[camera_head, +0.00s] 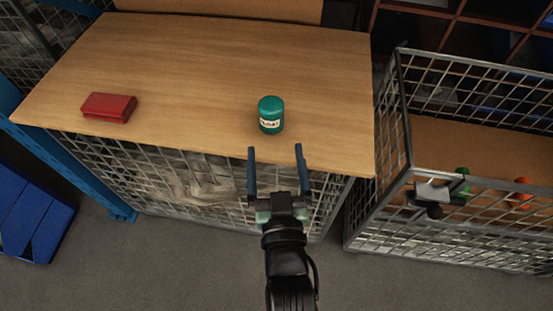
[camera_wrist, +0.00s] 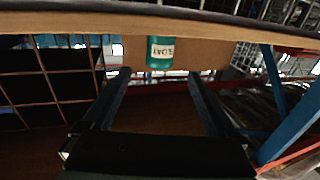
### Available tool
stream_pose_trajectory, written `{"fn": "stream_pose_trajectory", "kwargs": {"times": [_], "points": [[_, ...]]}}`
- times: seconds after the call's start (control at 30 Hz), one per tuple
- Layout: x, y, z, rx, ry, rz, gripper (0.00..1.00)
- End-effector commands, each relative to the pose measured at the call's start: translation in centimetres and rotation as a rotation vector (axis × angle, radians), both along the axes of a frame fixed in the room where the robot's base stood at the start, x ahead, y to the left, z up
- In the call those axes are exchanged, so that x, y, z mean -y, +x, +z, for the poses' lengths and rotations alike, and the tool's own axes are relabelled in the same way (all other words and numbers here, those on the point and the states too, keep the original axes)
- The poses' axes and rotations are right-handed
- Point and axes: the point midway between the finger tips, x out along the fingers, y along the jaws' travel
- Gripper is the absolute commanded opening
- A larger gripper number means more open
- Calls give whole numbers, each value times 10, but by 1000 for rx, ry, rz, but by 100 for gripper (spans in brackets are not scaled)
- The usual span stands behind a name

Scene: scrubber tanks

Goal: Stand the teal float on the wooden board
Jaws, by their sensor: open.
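The teal float (camera_head: 271,117) is a small rounded cylinder with a white label. It stands upright on the wooden board (camera_head: 200,75), near the front edge and right of the middle. My gripper (camera_head: 276,158) is open and empty at the board's front edge, its two fingers pointing toward the float with a gap before it. In the wrist view, the float (camera_wrist: 160,53) shows beyond and between the fingertips (camera_wrist: 159,74), its label partly readable, against the wooden board (camera_wrist: 210,32). Nothing touches the float except the board.
A red box (camera_head: 108,107) lies on the left of the board. A wire cage (camera_head: 400,120) stands at the right, with a green item (camera_head: 463,180), an orange item (camera_head: 521,190) and a grey-and-black object (camera_head: 434,194). A blue slatted item (camera_head: 30,212) lies on the floor at left. Much of the board is clear.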

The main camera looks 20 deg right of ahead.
Motion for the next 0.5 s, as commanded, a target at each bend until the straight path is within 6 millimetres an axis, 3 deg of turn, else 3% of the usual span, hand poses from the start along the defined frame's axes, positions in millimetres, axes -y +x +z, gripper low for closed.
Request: {"fn": "stream_pose_trajectory", "kwargs": {"times": [0.23, 0.43, 0.5], "points": [[-4, -11, 1, 0, -1, 0, 92], [-4, -10, 2, 3, -2, 1, 92], [-4, -5, 12, 19, -9, 8, 92]]}}
